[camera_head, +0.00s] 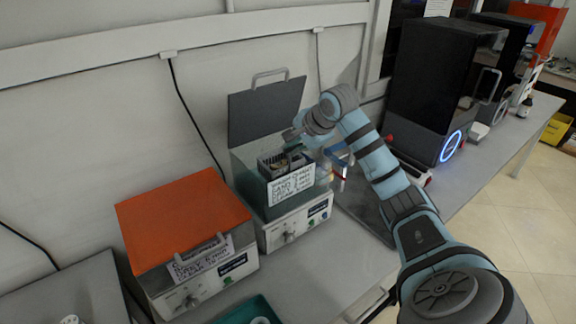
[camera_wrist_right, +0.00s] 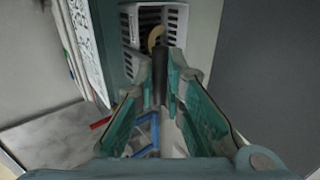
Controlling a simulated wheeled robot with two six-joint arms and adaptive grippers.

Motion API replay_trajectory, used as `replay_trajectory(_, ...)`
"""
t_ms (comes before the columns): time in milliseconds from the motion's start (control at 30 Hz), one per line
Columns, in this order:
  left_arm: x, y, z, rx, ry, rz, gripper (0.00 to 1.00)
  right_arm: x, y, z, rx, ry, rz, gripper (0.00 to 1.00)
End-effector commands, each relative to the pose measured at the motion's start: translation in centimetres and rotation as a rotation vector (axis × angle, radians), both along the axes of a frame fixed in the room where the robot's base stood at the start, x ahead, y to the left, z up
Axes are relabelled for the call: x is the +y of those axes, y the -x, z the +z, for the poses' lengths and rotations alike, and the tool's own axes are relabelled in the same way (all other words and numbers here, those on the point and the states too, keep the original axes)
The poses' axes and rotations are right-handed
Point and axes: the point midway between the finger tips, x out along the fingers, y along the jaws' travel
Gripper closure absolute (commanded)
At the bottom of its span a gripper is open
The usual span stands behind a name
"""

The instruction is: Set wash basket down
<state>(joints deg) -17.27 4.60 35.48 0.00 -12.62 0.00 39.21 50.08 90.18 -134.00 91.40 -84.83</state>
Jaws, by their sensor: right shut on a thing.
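The wash basket (camera_head: 276,164) is a small grey slotted basket at the open top of the green-walled wash bath (camera_head: 249,178). Its slotted wall also shows at the top of the right wrist view (camera_wrist_right: 174,16). My right gripper (camera_head: 294,140) is above the basket, shut on its upright dark handle (camera_wrist_right: 160,72). The basket appears level. Its lower part is hidden by the bath's front wall and label, so I cannot tell whether it touches the bottom. My left gripper is not in view.
The bath's grey lid (camera_head: 266,110) stands open behind the basket. An orange-lidded bath (camera_head: 182,214) is closed at left. A teal tray (camera_head: 249,311) lies at the front. A black machine (camera_head: 440,85) with a blue ring stands at right. Coloured items (camera_head: 340,162) are close beside the bath.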

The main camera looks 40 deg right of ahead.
Motion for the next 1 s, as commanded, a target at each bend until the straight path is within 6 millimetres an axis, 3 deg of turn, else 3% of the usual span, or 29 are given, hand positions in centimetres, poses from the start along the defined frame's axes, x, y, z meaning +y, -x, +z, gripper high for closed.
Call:
replay_trajectory(100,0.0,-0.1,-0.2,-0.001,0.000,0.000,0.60,0.1,0.0,-2.5,0.003,-0.001,0.001,1.00)
replay_trajectory(167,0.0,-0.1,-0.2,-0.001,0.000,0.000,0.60,0.1,0.0,-3.1,0.001,-0.001,0.002,1.00)
replay_trajectory(867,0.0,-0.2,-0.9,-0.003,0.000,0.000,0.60,0.2,-0.2,-4.3,-0.001,0.000,0.003,1.00)
replay_trajectory(900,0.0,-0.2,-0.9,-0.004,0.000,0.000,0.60,0.2,-0.1,-4.3,0.000,0.000,0.003,0.88)
replay_trajectory(933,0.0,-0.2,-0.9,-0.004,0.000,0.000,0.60,0.2,-0.1,-4.3,0.000,0.000,0.003,0.83)
replay_trajectory(1000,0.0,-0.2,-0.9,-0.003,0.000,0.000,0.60,0.2,-0.1,-4.3,0.001,0.000,0.003,0.81)
